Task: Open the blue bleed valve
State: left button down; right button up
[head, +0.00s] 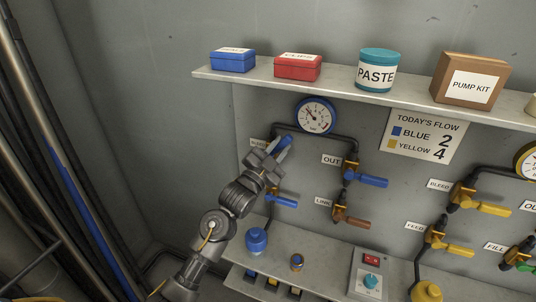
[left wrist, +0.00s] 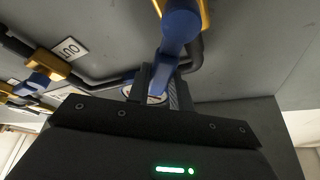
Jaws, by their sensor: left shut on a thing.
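The blue bleed valve's handle (head: 286,142) shows at the upper left of the panel, under the blue-rimmed gauge (head: 315,115). It slants up and to the right past my left gripper (head: 270,158). My gripper hides most of the valve body, and its label (head: 258,142) is partly covered. In the left wrist view the blue handle (left wrist: 180,28) runs down between the two fingers of my left gripper (left wrist: 160,88), which is shut on it. Part of the brass valve body (left wrist: 205,12) shows at the top of that view. My right gripper is not in view.
Close by are the OUT valve with a blue handle (head: 373,181), another blue handle (head: 284,202) just below my gripper, and the LINK valve's brown handle (head: 352,219). A shelf (head: 340,92) with boxes and a paste tub juts out above. Yellow-handled valves (head: 495,209) stand right.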

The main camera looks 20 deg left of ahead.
pick_arm(q)
jog(key=a+n+y, duration=0.1)
jog(key=n, duration=0.2)
jog(key=a+r+n+t+y, duration=0.1)
jog(key=n, duration=0.2)
jog(key=a+n+y, duration=0.1)
jog(key=n+y, duration=0.1)
jog(key=n, duration=0.1)
jog(key=shift+w+r+t, duration=0.15)
jog(key=shift+r+t, duration=0.05)
jog(key=shift+t, duration=0.2)
jog(key=shift+a+n+y, duration=0.45)
jog(key=shift+n+y, duration=0.05)
jog(key=shift+n, duration=0.5)
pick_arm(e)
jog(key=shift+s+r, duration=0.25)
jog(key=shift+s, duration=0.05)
pick_arm(q)
jog(key=c, duration=1.2)
grip_release()
jog(key=shift+c, duration=0.2)
